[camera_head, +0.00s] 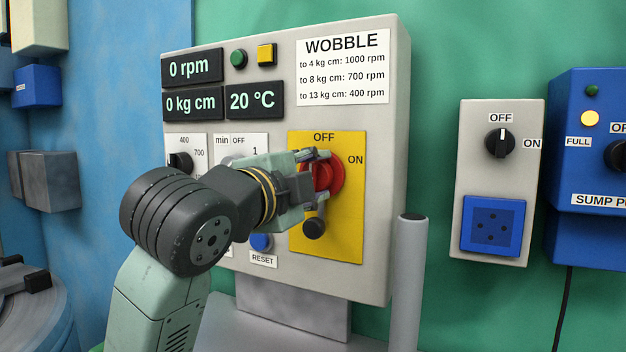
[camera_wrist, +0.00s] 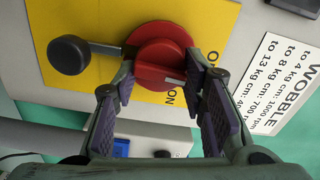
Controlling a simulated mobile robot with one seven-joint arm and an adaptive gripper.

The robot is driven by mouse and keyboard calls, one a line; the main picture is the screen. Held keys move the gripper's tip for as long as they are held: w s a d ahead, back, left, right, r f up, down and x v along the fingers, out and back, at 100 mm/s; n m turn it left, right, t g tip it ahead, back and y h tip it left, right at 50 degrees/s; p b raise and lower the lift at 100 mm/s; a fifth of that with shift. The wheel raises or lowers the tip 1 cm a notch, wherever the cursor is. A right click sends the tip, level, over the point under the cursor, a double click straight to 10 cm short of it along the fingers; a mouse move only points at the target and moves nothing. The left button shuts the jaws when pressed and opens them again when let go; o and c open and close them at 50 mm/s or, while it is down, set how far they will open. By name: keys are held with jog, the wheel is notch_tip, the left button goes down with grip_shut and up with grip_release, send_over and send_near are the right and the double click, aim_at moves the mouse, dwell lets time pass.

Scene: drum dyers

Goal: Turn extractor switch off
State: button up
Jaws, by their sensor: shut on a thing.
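A red rotary knob (camera_head: 326,176) sits on a yellow plate (camera_head: 345,235) marked OFF at the top and ON at the right. I see no extractor label on it. My gripper (camera_head: 318,180) reaches it from the left. In the wrist view, my gripper (camera_wrist: 162,74) has its fingers on both sides of the raised grip of the red knob (camera_wrist: 158,45), shut on it. A pale mark shows on the grip; which label it points to is hard to tell. A black ball-ended lever (camera_wrist: 69,54) sticks out beside the knob; it also shows below my gripper (camera_head: 314,228).
The grey panel has displays (camera_head: 193,66), a WOBBLE label (camera_head: 343,67) and a blue button (camera_head: 260,242). To the right, a grey box holds a black OFF/ON switch (camera_head: 499,143) above a blue socket (camera_head: 493,226). A grey post (camera_head: 407,285) stands below the panel's right edge.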

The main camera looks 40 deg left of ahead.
jog(key=shift+n, duration=0.6)
jog(key=o, duration=1.2)
jog(key=shift+c, duration=0.2)
jog(key=v, duration=1.2)
